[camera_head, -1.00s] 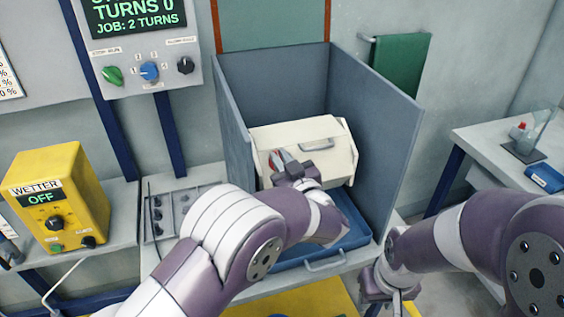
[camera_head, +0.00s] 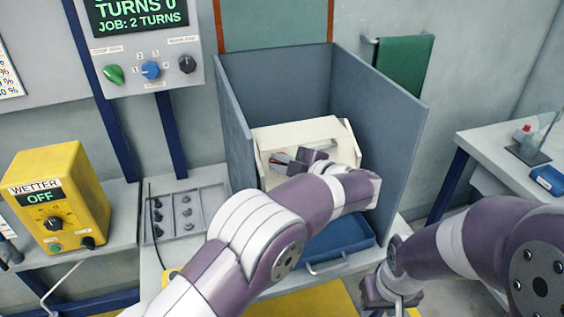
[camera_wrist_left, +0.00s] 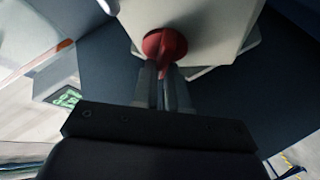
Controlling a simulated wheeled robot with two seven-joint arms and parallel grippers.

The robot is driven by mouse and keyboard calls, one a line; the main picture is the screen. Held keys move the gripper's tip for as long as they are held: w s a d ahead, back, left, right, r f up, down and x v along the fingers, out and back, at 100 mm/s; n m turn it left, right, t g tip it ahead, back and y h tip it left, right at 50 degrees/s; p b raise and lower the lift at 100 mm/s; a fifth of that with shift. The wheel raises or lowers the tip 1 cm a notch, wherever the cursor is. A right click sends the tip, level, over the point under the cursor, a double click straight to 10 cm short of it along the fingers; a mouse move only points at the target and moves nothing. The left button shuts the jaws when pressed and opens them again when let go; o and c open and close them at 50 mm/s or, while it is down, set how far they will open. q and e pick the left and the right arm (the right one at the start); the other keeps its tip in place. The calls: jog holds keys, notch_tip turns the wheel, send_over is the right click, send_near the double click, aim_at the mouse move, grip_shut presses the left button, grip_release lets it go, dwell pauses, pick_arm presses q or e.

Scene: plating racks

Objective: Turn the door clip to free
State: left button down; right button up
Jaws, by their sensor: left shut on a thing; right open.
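The door clip is a red knob (camera_wrist_left: 165,45) on the cream box's face in the left wrist view. In the head view only a bit of red (camera_head: 283,158) shows beside my gripper. The cream box (camera_head: 290,136) stands inside a grey three-walled booth. My left gripper (camera_head: 296,160) is at the box's front, its fingers shut on the red clip; the fingers also show in the left wrist view (camera_wrist_left: 165,78). My left forearm hides part of the box front. My right gripper (camera_head: 392,302) is open and empty at the lower right, partly cut off by the frame.
The grey booth walls (camera_head: 385,140) rise on both sides of the box. A blue tray (camera_head: 340,243) lies under it. A yellow wetter unit (camera_head: 60,195) reading OFF, a control panel (camera_head: 145,65) and a parts tray (camera_head: 187,212) stand left. A side table (camera_head: 490,145) is right.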

pick_arm(q)
jog(key=n+g, duration=0.1)
jog(key=n, duration=0.1)
jog(key=n+g, duration=0.1)
jog(key=n, duration=0.1)
jog(key=shift+f+n+h+p, duration=0.2)
jog(key=shift+n+h+p, duration=0.1)
jog(key=shift+n, duration=0.1)
jog(key=shift+s+g, duration=0.1)
jog(key=shift+g, duration=0.2)
jog(key=c, duration=1.2)
grip_release()
jog(key=shift+o, duration=0.2)
jog(key=v, duration=1.2)
jog(key=shift+s+d, duration=0.15)
jog(key=shift+r, duration=0.1)
